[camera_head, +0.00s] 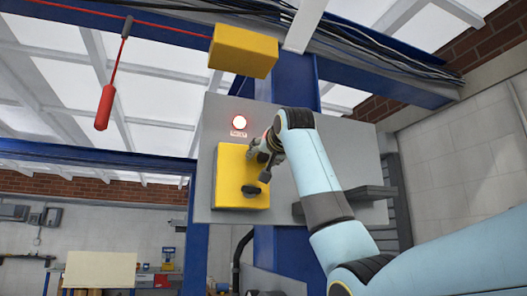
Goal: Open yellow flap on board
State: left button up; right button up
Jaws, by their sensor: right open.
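The yellow flap (230,172) is on the left part of the grey board (345,150). A dark knob or handle (252,189) shows on its lower right part. My right gripper (258,168) is open, in front of the flap's right side and just above the dark knob. Whether it touches the flap I cannot tell. My right arm comes in from the lower right and covers part of the board. My left gripper is not in view.
A glowing round light (239,122) with a small label sits above the flap. A yellow box (243,51) is mounted higher up. A red handle (105,107) hangs from a red cord at left. A dark shelf-like ledge (370,194) juts out at the board's lower right.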

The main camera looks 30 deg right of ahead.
jog(key=shift+w+f, duration=0.1)
jog(key=shift+w, duration=0.15)
jog(key=shift+s, duration=0.1)
grip_shut()
